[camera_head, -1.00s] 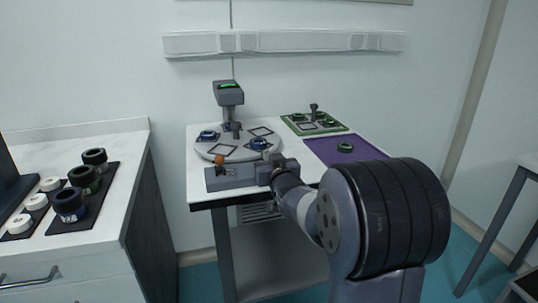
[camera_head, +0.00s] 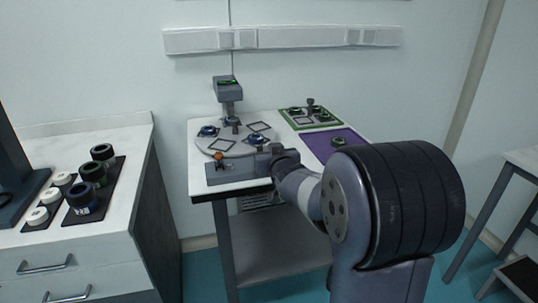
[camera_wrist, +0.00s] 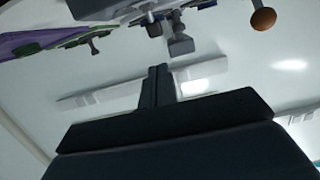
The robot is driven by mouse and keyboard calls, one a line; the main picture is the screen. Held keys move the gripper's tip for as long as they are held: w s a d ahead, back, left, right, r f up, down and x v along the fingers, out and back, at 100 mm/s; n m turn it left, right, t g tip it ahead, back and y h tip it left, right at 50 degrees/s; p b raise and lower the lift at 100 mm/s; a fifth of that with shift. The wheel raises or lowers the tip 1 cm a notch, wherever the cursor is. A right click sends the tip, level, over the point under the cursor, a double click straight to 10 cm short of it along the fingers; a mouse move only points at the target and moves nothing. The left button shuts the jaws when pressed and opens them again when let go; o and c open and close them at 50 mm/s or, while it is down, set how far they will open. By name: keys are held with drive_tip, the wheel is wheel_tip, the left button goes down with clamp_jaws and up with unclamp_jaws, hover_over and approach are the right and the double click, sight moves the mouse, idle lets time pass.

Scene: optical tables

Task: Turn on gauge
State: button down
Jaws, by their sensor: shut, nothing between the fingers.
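A grey block (camera_head: 228,174) with an orange-brown knob (camera_head: 218,156) sits at the table's front left. My gripper (camera_head: 262,158) is at the right end of this block in the head view; whether it touches is unclear. In the wrist view my gripper (camera_wrist: 157,68) is shut and empty. There the round knob (camera_wrist: 263,18) is at upper right and a grey head on a post (camera_wrist: 181,44) hangs near top centre, apart from the fingers.
A green tray (camera_head: 290,122) and purple mat (camera_head: 318,147) lie to the right. A left bench (camera_head: 110,225) holds dark and white cylinders. Another table (camera_head: 520,158) stands at far right.

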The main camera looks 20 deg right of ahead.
drive_tip(key=s+r+p, duration=0.1)
drive_tip(key=s+r, duration=0.2)
drive_tip(key=s, duration=0.4)
drive_tip(key=shift+r, duration=0.4)
drive_tip(key=shift+w+f, duration=0.1)
drive_tip(key=shift+w, duration=0.05)
